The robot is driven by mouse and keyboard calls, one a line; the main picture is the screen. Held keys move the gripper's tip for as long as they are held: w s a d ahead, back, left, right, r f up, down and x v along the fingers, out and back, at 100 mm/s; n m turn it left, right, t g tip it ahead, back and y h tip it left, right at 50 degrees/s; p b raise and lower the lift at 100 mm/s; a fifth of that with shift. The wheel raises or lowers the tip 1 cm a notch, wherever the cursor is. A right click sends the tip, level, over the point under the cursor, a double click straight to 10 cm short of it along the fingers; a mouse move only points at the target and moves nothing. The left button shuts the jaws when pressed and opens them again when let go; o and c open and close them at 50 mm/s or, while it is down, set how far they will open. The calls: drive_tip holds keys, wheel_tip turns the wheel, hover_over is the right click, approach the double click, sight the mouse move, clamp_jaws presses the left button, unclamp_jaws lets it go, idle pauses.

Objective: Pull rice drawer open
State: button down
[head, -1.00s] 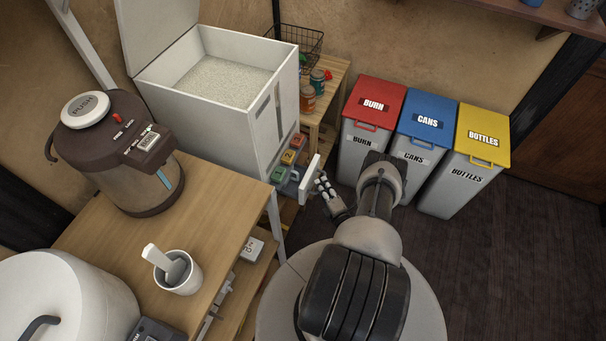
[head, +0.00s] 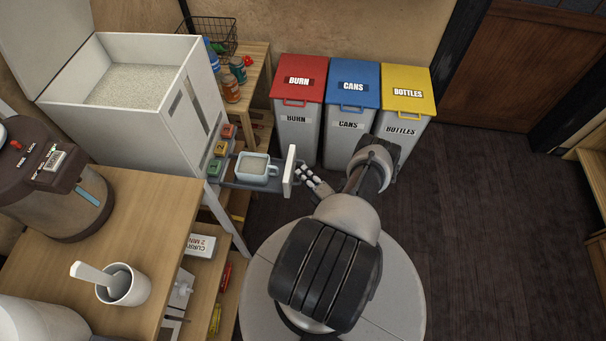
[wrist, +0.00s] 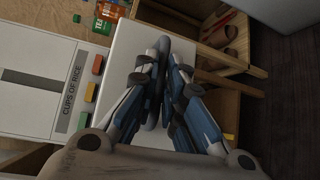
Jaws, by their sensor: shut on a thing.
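The rice dispenser (head: 142,118) is a white box with an open top full of rice, at the left in the head view. Its drawer stands out from its lower part, with a white front panel (head: 290,171) and a grey tray (head: 232,179). A pale cup (head: 254,170) sits in the tray with rice-coloured content. My gripper (head: 313,182) is at the outer side of the drawer front. In the wrist view my gripper (wrist: 168,80) is shut on the drawer's dark handle (wrist: 160,95), in front of the white panel (wrist: 130,50). The fingers partly hide the handle.
Red, blue and yellow-lidded bins (head: 351,95) stand behind my arm. A wooden counter (head: 155,215) with a water dispenser (head: 55,195) and a mug (head: 122,285) is at the left. Dark floor (head: 490,220) is clear at the right.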

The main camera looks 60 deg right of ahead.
drive_tip(key=c, duration=1.7)
unclamp_jaws()
drive_tip(key=shift+s, duration=0.1)
drive_tip(key=v, duration=1.1)
drive_tip(key=shift+s+a, duration=0.2)
drive_tip(key=shift+s, duration=0.15)
